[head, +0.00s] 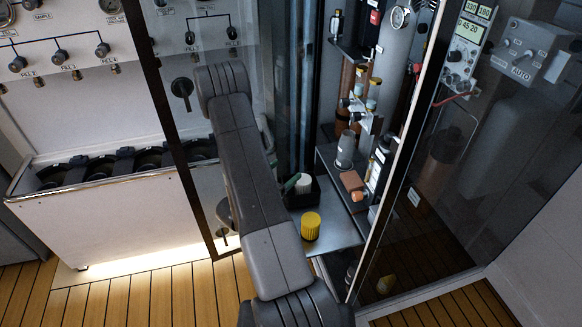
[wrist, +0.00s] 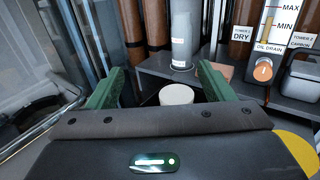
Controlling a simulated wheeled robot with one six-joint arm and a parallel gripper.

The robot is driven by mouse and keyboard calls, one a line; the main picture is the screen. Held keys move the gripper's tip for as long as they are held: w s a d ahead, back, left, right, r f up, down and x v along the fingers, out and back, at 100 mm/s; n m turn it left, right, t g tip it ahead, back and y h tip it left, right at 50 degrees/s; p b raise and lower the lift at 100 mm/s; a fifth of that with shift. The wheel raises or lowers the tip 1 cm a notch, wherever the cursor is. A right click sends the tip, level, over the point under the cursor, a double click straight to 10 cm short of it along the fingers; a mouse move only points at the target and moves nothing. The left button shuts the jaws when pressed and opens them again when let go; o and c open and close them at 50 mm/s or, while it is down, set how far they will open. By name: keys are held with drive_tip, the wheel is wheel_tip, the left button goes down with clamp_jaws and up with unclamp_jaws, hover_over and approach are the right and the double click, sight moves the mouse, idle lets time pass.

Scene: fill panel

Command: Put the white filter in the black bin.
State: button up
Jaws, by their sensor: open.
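The white filter (head: 304,182) appears upright inside the black bin (head: 301,201), which stands on a grey shelf in the open cabinet. In the wrist view the filter's round white top (wrist: 176,94) lies between the green fingers, apart from both. My gripper (wrist: 160,72) is open and empty, its fingers spread wide just above the bin. In the head view one green finger shows just left of the filter, and my arm hides the rest of the gripper. The filter's lower part is hidden by the bin.
A yellow ribbed filter (head: 311,227) stands on the shelf in front of the bin. A brown-orange block (head: 352,183) and bottles are to the right. A grey cylinder (wrist: 181,40) stands behind. Glass doors flank the cabinet opening.

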drive_tip(key=v, duration=0.7)
